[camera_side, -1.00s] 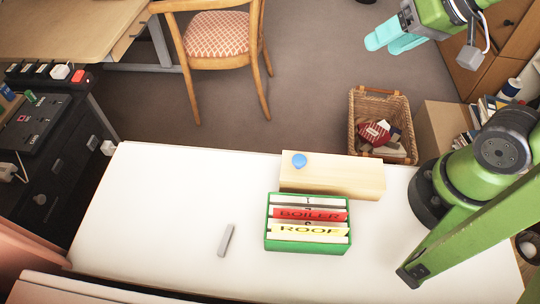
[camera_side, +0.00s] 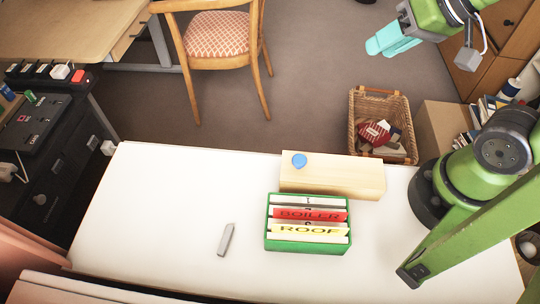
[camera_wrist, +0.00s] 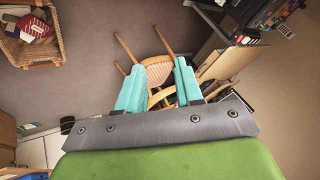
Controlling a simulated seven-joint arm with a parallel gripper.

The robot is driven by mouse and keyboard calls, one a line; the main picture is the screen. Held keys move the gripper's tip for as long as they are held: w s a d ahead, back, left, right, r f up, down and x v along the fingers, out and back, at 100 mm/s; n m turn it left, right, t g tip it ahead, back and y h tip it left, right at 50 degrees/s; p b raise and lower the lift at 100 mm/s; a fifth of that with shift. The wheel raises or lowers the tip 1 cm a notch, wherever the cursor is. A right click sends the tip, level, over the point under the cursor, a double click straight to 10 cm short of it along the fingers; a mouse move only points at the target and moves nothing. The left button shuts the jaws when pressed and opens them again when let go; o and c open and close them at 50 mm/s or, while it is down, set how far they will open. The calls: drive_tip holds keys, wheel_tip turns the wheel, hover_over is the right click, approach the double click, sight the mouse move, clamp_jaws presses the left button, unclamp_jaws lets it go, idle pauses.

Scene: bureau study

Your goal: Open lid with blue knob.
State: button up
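The blue knob (camera_side: 299,160) sits near the left end of a long pale wooden box (camera_side: 335,177) at the table's far edge. The box's top looks closed; I cannot make out the lid's seam. My gripper (camera_side: 393,43) is high at the upper right, well above and beyond the box, with turquoise fingers. In the wrist view the two fingers (camera_wrist: 157,84) stand apart with nothing held between them. Neither the box nor the knob shows in the wrist view.
A green file box (camera_side: 308,247) with BOILER and ROOF cards stands right in front of the wooden box. A small grey block (camera_side: 226,240) lies to its left. The white table (camera_side: 150,225) is clear on the left. A wicker basket (camera_side: 353,125) stands on the floor behind.

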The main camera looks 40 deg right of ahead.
drive_tip(key=a+f+m+g, duration=0.1)
drive_tip(key=a+f+m, duration=0.1)
drive_tip(key=a+f+m+g, duration=0.2)
drive_tip(key=shift+s+a+f+y, duration=0.1)
drive_tip(key=shift+s+a+y, duration=0.1)
drive_tip(key=shift+a+y, duration=0.2)
clamp_jaws()
drive_tip(key=m+g, duration=0.3)
drive_tip(key=m, duration=1.1)
approach(307, 164)
drive_tip(key=d+f, duration=0.1)
drive_tip(key=s+d+f, duration=0.1)
drive_tip(key=f, duration=0.1)
drive_tip(key=shift+s+d, duration=0.1)
drive_tip(key=shift+d, duration=0.3)
drive_tip(key=a, duration=0.1)
drive_tip(key=w+a+f, duration=0.1)
drive_tip(key=a, duration=0.1)
drive_tip(key=shift+f, duration=0.15)
drive_tip(key=shift+w+a+f, duration=0.1)
drive_tip(key=shift+w+a, duration=0.1)
drive_tip(key=shift+a, duration=0.25)
